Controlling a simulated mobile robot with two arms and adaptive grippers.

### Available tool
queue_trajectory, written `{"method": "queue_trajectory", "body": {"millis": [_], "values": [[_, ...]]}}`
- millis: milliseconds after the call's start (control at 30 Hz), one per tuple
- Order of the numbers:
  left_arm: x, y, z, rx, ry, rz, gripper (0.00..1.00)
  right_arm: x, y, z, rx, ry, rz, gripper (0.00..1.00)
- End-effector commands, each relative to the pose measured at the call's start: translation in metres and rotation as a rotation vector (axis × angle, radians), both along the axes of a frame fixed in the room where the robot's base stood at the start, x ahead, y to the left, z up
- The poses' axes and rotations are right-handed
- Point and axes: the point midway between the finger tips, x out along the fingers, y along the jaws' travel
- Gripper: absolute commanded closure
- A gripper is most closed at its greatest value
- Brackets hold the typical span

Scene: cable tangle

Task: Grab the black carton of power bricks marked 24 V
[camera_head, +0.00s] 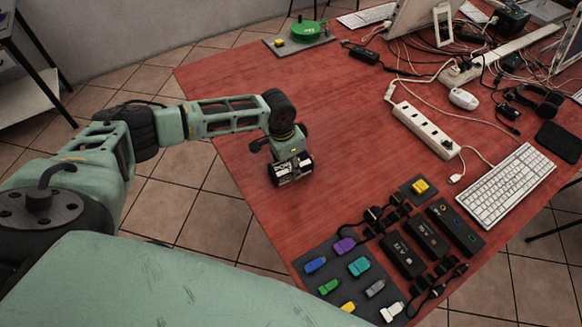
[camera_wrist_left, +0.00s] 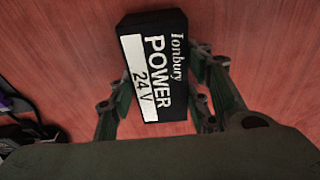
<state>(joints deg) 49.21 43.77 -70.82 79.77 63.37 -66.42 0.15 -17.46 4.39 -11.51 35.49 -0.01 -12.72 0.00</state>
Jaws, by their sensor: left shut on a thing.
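The black carton (camera_wrist_left: 178,68) fills the middle of the left wrist view. In the head view the carton (camera_head: 291,181) shows small and dark with white under my left gripper, over the left part of the red table (camera_head: 320,120). I cannot tell whether it touches the tabletop. My right gripper is not in view.
Several black bricks (camera_head: 404,254) and cables lie at the table's near right. A grey mat (camera_head: 312,272) with coloured connectors is at the near corner. A power strip (camera_head: 426,131) and a keyboard (camera_head: 507,186) lie to the right. The table's middle is clear.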

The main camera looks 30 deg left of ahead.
Motion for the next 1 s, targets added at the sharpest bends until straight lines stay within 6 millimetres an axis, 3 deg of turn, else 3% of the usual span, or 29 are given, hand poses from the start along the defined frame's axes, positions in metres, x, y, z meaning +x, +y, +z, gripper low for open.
{"method": "queue_trajectory", "body": {"millis": [300,667,900,1000], "values": [[0.001,0.000,0.001,0.000,-0.002,0.000,0.93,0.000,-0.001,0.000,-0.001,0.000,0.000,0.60],[0.001,-0.001,0.007,-0.003,-0.004,0.000,0.93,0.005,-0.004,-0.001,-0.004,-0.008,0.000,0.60],[0.002,0.000,0.042,-0.002,-0.007,-0.002,0.93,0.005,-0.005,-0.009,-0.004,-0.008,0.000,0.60],[0.003,-0.025,0.053,-0.005,-0.005,-0.007,0.93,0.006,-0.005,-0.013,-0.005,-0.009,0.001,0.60]]}}
